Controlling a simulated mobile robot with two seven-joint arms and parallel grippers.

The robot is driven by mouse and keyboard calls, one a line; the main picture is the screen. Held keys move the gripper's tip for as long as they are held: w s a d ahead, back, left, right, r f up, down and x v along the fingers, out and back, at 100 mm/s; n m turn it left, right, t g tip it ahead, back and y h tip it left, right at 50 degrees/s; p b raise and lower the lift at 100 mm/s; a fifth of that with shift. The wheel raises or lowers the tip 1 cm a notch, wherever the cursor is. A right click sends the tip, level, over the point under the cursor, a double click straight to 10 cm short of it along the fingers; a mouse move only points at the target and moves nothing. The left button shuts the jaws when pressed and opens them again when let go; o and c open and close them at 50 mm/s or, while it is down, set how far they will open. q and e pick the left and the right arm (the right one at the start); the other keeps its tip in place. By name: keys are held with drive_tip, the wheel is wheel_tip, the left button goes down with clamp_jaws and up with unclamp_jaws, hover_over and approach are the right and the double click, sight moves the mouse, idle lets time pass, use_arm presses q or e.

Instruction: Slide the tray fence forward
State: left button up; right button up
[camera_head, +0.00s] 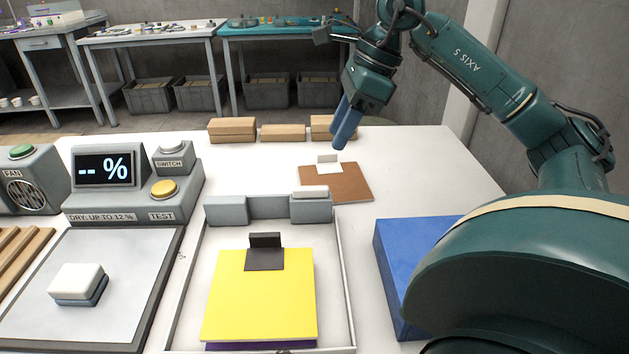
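The shallow tray (348,293) with pale, thin walls lies at the front middle of the white table. A grey notched block that looks like its fence (268,207) stands across the tray's far end, with a small light pad (310,192) on its right part. A yellow sheet or block (259,292) with a dark tab (265,252) lies in the tray, in front of the fence and apart from it. My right gripper (338,136) hangs beyond the fence and to its right, blue fingers pointing down, touching nothing visible. The finger gap is unclear. My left gripper is out of view.
A brown board (345,185) with a white piece lies behind the tray's right side. A blue block (400,260) is to the right. The moisture tester (130,190) and a grey plate (110,250) with a small block are left. Wooden blocks (283,132) line the back.

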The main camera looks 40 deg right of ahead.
sight(311, 187)
drive_tip(key=b+x, duration=0.1)
drive_tip(key=x, duration=1)
drive_tip(key=shift+w+a+f+b, duration=0.15)
drive_tip(key=shift+a+f+b, duration=0.05)
drive_tip(key=shift+f+b, duration=0.15)
drive_tip(key=shift+r, duration=0.1)
clamp_jaws()
